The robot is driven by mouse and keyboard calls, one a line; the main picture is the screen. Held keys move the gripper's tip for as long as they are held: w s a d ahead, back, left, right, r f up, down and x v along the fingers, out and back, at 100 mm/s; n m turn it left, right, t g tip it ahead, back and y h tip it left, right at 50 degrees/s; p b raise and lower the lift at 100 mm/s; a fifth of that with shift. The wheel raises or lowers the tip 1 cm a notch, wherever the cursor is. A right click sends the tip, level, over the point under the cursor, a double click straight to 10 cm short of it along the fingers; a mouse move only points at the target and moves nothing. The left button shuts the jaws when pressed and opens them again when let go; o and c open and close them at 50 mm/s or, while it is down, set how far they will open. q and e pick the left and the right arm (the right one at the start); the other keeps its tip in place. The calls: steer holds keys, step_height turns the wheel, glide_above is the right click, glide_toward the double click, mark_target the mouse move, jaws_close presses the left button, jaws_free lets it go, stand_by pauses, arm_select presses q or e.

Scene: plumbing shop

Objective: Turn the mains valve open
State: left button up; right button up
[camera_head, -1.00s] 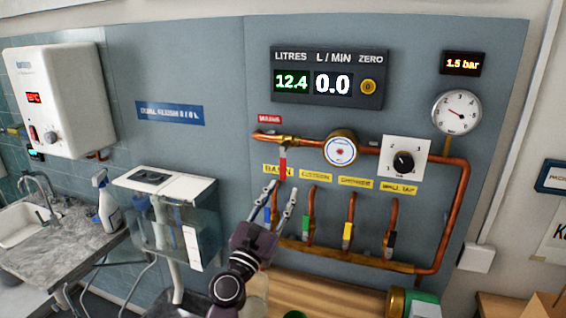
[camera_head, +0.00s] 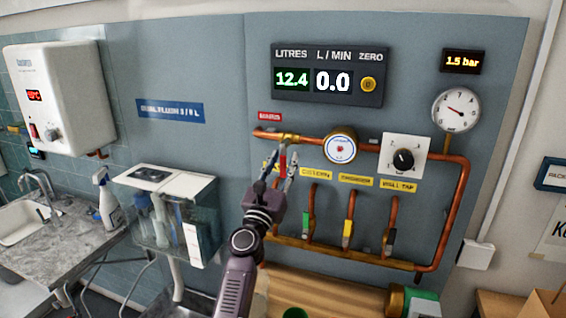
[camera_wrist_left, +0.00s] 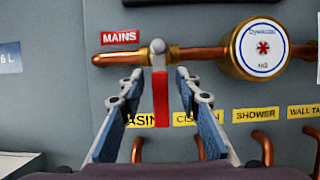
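The mains valve's red lever (camera_wrist_left: 160,98) hangs straight down from the horizontal copper pipe, across the pipe's line, beside the red MAINS label (camera_wrist_left: 120,37). The red lever also shows in the head view (camera_head: 282,161). My left gripper (camera_head: 282,158) is open, with one finger on each side of the lever. In the left wrist view the gripper (camera_wrist_left: 158,76) has a gap between each blue-padded finger and the lever. Whether the lever lies at the fingers' depth is hard to tell. My right gripper is not in view.
A round meter (camera_head: 340,148) sits on the pipe right of the valve. Lower branch valves with green (camera_head: 306,222), yellow (camera_head: 348,234) and dark handles stand right of my arm. The display (camera_head: 330,75) reads 12.4 litres and 0.0 L/min. A clear tank (camera_head: 165,215) stands left.

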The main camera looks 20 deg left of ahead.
arm_select(q)
jaws_close()
stand_by(0.4)
